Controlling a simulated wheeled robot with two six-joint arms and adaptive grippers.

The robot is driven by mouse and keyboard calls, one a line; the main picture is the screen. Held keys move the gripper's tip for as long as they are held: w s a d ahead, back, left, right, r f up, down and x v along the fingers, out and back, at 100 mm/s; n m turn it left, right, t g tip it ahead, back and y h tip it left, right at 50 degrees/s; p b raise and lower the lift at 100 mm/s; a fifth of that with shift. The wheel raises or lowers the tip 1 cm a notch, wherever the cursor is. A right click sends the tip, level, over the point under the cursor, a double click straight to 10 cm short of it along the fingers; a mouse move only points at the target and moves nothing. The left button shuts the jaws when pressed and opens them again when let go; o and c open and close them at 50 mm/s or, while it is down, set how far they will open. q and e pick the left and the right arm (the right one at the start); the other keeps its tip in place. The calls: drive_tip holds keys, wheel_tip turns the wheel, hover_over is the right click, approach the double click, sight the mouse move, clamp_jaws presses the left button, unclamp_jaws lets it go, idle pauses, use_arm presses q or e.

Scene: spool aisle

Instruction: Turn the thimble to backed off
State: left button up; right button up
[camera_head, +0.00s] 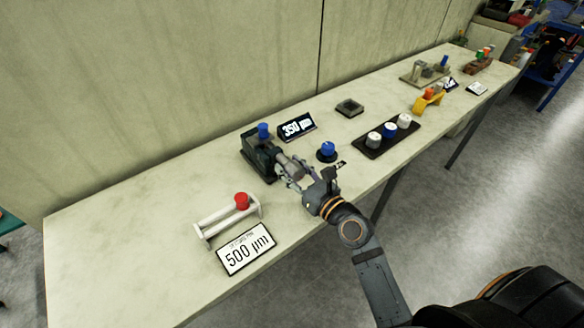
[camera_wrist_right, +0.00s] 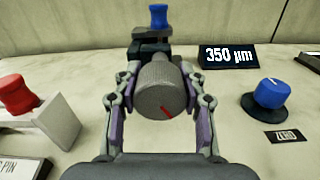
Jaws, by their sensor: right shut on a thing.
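The thimble is a grey knurled cylinder (camera_wrist_right: 160,88) with a red mark low on its face, right of centre. It sticks out from a dark gauge body (camera_head: 258,158) that has a blue knob (camera_head: 263,130) on top. My right gripper (camera_head: 297,178) is shut on the thimble, with one finger on each side of it; in the wrist view the fingers (camera_wrist_right: 158,100) flank it. A display (camera_head: 296,127) behind it reads 350 µm. My left gripper is not in view.
A blue dial (camera_head: 327,151) with a ZERO label (camera_wrist_right: 286,135) is right of the thimble. A black tray (camera_head: 367,149) holds several knobs. The bench's left end is clear.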

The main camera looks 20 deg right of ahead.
drive_tip(key=n, duration=0.2)
drive_tip(key=shift+n, duration=0.3)
drive_tip(key=n, duration=0.3)
drive_tip(key=shift+n, duration=0.3)
drive_tip(key=n, duration=0.3)
drive_tip(key=shift+f+n, duration=0.1)
drive_tip(key=shift+n, duration=0.3)
drive_tip(key=n+b, duration=0.1)
drive_tip(key=n, duration=0.2)
drive_tip(key=shift+n, duration=0.3)
drive_tip(key=n+b, duration=0.2)
drive_tip(key=n, duration=0.3)
drive_tip(key=shift+f, duration=0.15)
drive_tip(key=n+b, duration=0.2)
drive_tip(key=n, duration=0.3)
drive_tip(key=shift+n, duration=0.4)
